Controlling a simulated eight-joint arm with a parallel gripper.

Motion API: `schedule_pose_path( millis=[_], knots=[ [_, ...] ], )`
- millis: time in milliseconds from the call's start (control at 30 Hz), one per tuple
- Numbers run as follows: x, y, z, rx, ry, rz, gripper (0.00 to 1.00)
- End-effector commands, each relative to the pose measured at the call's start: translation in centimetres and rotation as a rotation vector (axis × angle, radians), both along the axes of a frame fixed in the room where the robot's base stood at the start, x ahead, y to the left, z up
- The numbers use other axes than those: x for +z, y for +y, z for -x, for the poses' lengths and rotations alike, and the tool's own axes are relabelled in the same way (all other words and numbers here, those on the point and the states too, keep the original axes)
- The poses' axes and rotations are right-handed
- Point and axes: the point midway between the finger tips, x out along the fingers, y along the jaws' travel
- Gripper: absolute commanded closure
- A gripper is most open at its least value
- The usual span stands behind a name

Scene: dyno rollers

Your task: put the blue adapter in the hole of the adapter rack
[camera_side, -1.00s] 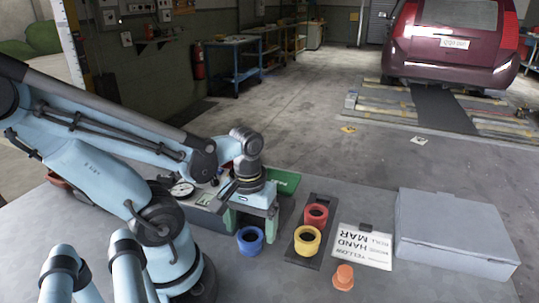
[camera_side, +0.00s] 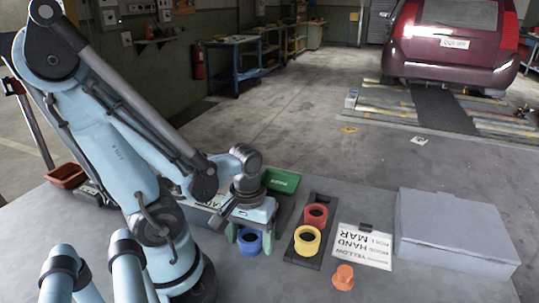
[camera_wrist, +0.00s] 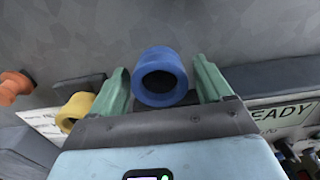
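The blue adapter (camera_side: 251,244) is a short ring on the bench, left of the rack. In the wrist view the blue adapter (camera_wrist: 184,75) shows its dark bore. My gripper (camera_side: 250,243) is low over it, with one green finger on each side. In the wrist view my gripper (camera_wrist: 162,85) is open, with gaps between both fingers and the ring. The adapter rack (camera_side: 312,263) is a dark strip holding a red adapter (camera_side: 316,216) and a yellow adapter (camera_side: 307,240).
A white sign (camera_side: 363,246) lies right of the rack, with an orange cone-like piece (camera_side: 344,276) before it. A large grey box (camera_side: 455,232) stands farther right. A green case (camera_side: 283,181) is behind my gripper. The front of the bench is mostly clear.

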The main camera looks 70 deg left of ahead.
Motion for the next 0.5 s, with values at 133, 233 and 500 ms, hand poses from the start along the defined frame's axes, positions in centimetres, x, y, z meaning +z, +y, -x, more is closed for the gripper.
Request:
schedule_pose_path(
  millis=[133, 233, 500],
  knots=[
    [0.01, 0.00, 0.00, 0.000, 0.000, 0.000, 0.45],
    [0.01, 0.00, 0.00, 0.000, 0.000, 0.000, 0.60],
    [0.01, 0.00, 0.00, 0.000, 0.000, 0.000, 0.74]
  ],
)
